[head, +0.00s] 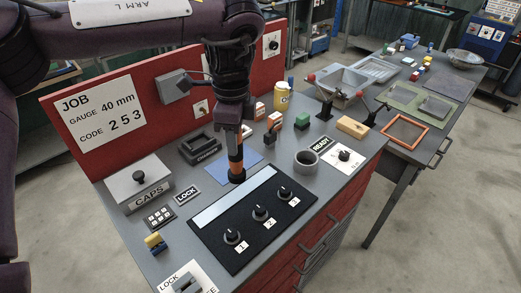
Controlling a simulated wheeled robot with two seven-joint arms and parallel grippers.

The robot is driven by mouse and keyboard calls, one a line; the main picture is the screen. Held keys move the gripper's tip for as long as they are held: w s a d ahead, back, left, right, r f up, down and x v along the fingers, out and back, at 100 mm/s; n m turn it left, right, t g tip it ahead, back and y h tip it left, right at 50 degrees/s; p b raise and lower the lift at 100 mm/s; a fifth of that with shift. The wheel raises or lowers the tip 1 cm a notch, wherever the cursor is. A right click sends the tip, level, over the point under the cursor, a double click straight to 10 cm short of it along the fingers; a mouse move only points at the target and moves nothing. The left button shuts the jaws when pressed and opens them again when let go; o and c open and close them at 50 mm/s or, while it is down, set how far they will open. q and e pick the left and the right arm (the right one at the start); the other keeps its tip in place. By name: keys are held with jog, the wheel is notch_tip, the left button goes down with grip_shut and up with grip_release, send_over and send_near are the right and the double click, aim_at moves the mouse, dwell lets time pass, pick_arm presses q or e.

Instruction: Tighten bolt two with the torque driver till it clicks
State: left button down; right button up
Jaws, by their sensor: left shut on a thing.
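My left gripper (232,138) points down over the bench and is shut on the torque driver (236,160), a dark upright tool with an orange band. Its lower end shows behind the black bolt plate (215,240); I cannot tell whether it touches anything. Bolt two (259,211) is the middle of three dark knob-like bolts on the plate, in front and to the right of the driver. Bolt one (232,236) is nearer and left, bolt three (285,191) farther and right. Each has a numbered white label. My right gripper is out of view.
A grey CAPS box (138,186) and a LOCK label (187,196) are left of the plate. A grey ring-shaped cup (306,161) and a white dial card (343,156) stand to its right. A red upright panel (120,90) runs along the back.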

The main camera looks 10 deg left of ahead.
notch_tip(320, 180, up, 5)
jog(key=p, duration=0.5)
pick_arm(q)
jog(key=s+d+f+n+b, duration=0.1)
jog(key=d+f+n+b, duration=0.1)
jog(key=n, duration=1.3)
jog(key=s+d+f+n+b, duration=0.2)
jog(key=d+f+n, duration=0.1)
jog(key=n, duration=1.3)
jog(key=shift+d+b, duration=0.4)
jog(key=shift+d, duration=0.3)
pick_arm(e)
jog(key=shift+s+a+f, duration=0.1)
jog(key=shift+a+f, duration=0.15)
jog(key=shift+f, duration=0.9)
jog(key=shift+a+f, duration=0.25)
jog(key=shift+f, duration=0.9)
pick_arm(q)
jog(key=shift+f, duration=0.2)
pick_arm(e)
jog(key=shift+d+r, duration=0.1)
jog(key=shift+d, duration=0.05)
pick_arm(q)
jog(key=shift+f, duration=0.3)
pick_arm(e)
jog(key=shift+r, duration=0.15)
